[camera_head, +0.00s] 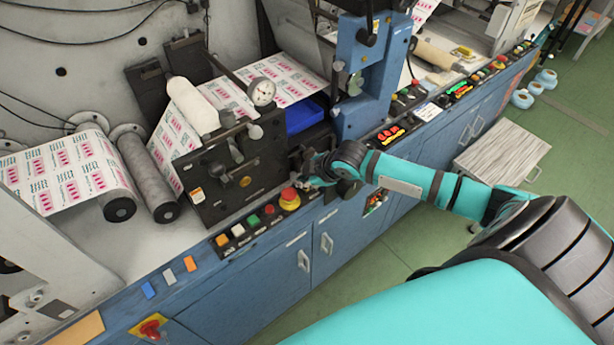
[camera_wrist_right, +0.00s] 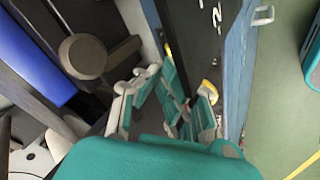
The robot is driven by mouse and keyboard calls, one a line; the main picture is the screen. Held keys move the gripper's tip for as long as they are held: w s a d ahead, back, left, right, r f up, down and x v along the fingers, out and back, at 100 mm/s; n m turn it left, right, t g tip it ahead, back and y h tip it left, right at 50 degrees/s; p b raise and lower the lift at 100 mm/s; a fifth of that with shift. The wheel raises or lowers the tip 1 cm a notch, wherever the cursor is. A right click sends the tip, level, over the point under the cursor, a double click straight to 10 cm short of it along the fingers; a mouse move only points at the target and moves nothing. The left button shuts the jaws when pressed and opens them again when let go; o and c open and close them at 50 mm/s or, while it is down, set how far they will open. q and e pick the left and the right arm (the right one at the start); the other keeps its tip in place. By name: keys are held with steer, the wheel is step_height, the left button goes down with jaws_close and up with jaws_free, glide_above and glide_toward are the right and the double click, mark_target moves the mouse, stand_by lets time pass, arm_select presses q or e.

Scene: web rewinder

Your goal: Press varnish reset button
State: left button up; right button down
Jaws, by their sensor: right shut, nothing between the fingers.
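My right gripper (camera_head: 312,168) is at the front edge of the press, close to the black control strip. Its fingers (camera_wrist_right: 180,88) are shut and empty in the right wrist view. A red emergency button on a yellow base (camera_head: 289,198) sits just left of and below it. Further left on the strip are a small red button (camera_head: 269,209), a green button (camera_head: 253,220), a white button (camera_head: 238,230) and an orange button (camera_head: 222,240). Their labels are too small to read, so I cannot tell which is the varnish reset. The strip behind my gripper is partly hidden. My left gripper is not in view.
A dark plate with a dial gauge (camera_head: 262,91) stands behind the strip. More buttons (camera_head: 390,134) lie to the right. Blue cabinets (camera_head: 265,285) run below.

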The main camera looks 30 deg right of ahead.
steer(key=shift+f, duration=0.6)
stand_by(0.7)
steer(key=shift+r, duration=0.15)
steer(key=shift+r+p, duration=0.85)
steer(key=shift+p, duration=0.05)
step_height(320, 180, up, 5)
steer(key=p, duration=0.5)
stand_by(0.3)
stand_by(0.4)
